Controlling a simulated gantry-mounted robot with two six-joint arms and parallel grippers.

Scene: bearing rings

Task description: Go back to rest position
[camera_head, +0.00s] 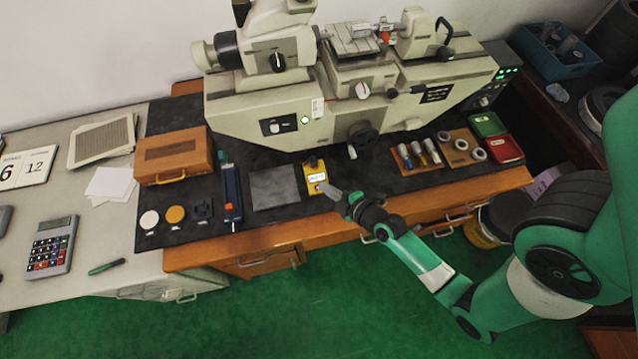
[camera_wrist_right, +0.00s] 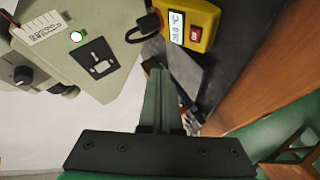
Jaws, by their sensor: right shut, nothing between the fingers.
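My right gripper (camera_head: 329,190) is over the front edge of the bench, just in front of the yellow switch box (camera_head: 311,170). Its fingers are shut with nothing between them, and they also show in the right wrist view (camera_wrist_right: 162,78). The switch box, with a red button, is near the top of the right wrist view (camera_wrist_right: 203,24). I cannot tell whether the fingertips touch the box. My left gripper is not in view. Several bearing rings (camera_head: 478,154) sit on a wooden tray (camera_head: 446,136) at the right of the bench.
A large beige measuring machine (camera_head: 245,110) fills the back of the bench. A grey plate (camera_head: 275,187), a blue tool (camera_head: 232,192) and a wooden box (camera_head: 173,153) stand left of the gripper. Open green floor (camera_head: 330,300) lies in front of the bench.

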